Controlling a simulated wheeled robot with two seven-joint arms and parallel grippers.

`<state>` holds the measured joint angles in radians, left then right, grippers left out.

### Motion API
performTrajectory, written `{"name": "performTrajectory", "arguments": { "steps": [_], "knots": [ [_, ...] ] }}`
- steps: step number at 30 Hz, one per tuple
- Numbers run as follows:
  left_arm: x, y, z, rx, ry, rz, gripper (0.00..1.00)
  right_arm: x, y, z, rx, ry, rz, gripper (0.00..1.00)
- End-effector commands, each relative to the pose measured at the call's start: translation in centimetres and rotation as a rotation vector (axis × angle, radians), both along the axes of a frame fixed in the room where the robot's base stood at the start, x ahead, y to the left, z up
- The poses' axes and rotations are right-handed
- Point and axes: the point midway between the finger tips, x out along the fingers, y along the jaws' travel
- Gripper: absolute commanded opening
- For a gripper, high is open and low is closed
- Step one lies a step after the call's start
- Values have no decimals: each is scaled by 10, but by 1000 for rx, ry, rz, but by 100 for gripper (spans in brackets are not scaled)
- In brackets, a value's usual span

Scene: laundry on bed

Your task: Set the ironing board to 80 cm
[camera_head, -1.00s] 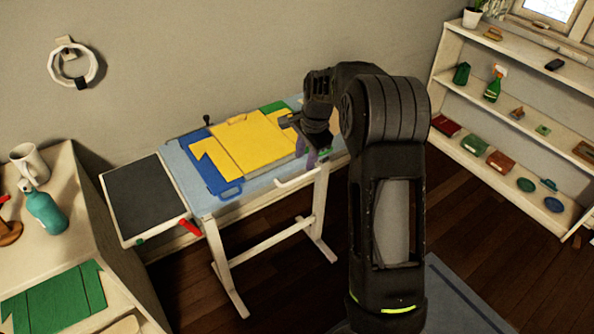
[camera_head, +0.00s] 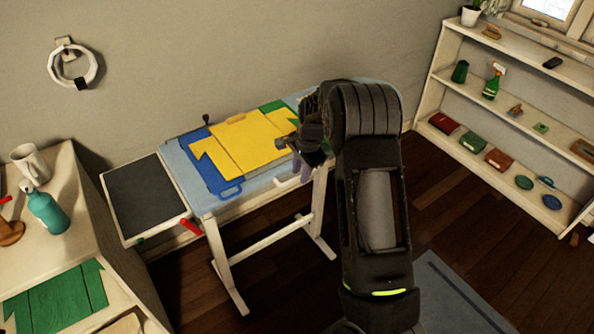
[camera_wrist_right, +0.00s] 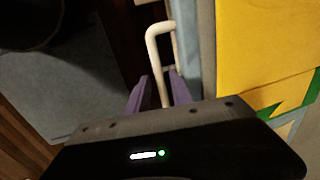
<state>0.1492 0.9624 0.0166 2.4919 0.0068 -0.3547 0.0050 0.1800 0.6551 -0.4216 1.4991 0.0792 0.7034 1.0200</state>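The ironing board (camera_head: 203,203) stands against the wall on white legs, with a light blue top. A white handle (camera_head: 283,183) sticks out from its front edge; it also shows as a bent white bar in the right wrist view (camera_wrist_right: 153,45). My right gripper (camera_head: 301,168) is at that front edge, by the handle. In the right wrist view its purple fingers (camera_wrist_right: 160,92) are apart, one on each side of the bar, with gaps showing. A red lever (camera_head: 190,227) sits at the board's left end. My left gripper is not in view.
A cabinet with a teal bottle (camera_head: 46,212) stands at left, shelves (camera_head: 470,95) at right.

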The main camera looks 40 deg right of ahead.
Motion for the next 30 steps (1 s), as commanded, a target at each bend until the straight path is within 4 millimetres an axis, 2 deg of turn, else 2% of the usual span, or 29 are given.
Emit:
{"name": "performTrajectory", "arguments": {
  "steps": [1, 9, 30],
  "knots": [
    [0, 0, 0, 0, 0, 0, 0, 0, 0, 0, 0, 0, 0, 22],
    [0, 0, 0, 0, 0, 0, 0, 0, 0, 0, 0, 0, 0, 0],
    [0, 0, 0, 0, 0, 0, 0, -1, 0, 0, 0, 2, 0, 0]
  ]
}}
